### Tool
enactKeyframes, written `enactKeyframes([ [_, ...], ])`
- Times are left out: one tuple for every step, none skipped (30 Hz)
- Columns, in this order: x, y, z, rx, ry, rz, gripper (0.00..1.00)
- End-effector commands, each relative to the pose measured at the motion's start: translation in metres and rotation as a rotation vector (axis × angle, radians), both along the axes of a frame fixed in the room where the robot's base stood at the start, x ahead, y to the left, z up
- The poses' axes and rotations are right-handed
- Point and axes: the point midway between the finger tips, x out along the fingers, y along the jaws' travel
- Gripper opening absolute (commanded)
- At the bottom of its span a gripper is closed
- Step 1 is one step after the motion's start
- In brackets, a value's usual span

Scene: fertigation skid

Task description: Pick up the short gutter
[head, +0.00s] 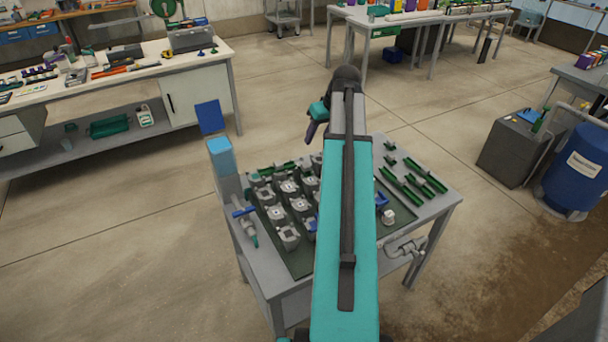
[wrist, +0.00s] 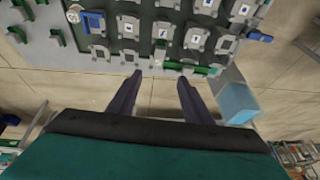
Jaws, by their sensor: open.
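Several green gutter-like pieces (head: 412,184) of differing length lie on the right side of the grey table in the head view. Smaller green pieces (head: 389,160) sit behind them; similar ones show at the upper left of the wrist view (wrist: 57,37). I cannot tell for certain which one is the short gutter. My gripper (head: 311,132) is beyond the table's far edge in the head view. In the wrist view my gripper (wrist: 159,79) has its two dark fingers apart with nothing between them, short of the table edge. My arm hides the middle of the table.
A dark green mat (head: 300,264) holds several grey fittings (head: 277,213). A light blue box (head: 221,157) stands at the table's left corner. A white knob-like part (head: 388,217) and a metal clamp (head: 405,247) are at the right front. Open floor surrounds the table.

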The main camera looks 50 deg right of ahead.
Motion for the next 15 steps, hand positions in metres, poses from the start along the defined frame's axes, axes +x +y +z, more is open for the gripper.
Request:
enactKeyframes([
  [0.000, 0.000, -0.013, 0.000, 0.000, 0.000, 0.45],
  [0.000, 0.000, -0.018, 0.000, 0.000, 0.000, 0.45],
  [0.000, 0.000, -0.022, 0.000, 0.000, 0.000, 0.45],
  [0.000, 0.000, -0.025, 0.000, 0.000, 0.000, 0.45],
  [0.000, 0.000, -0.027, 0.000, 0.000, 0.000, 0.45],
  [0.000, 0.000, -0.029, 0.000, 0.000, 0.000, 0.45],
  [0.000, 0.000, -0.031, 0.000, 0.000, 0.000, 0.45],
  [0.000, 0.000, -0.032, 0.000, 0.000, 0.000, 0.45],
  [0.000, 0.000, -0.032, 0.000, 0.000, 0.000, 0.45],
  [0.000, 0.000, -0.033, 0.000, 0.000, 0.000, 0.45],
  [0.000, 0.000, -0.033, 0.000, 0.000, 0.000, 0.45],
  [0.000, 0.000, -0.032, 0.000, 0.000, 0.000, 0.45],
  [0.000, 0.000, -0.032, 0.000, 0.000, 0.000, 0.45],
  [0.000, 0.000, -0.032, 0.000, 0.000, 0.000, 0.45],
  [0.000, 0.000, -0.032, 0.000, 0.000, 0.000, 0.45],
])
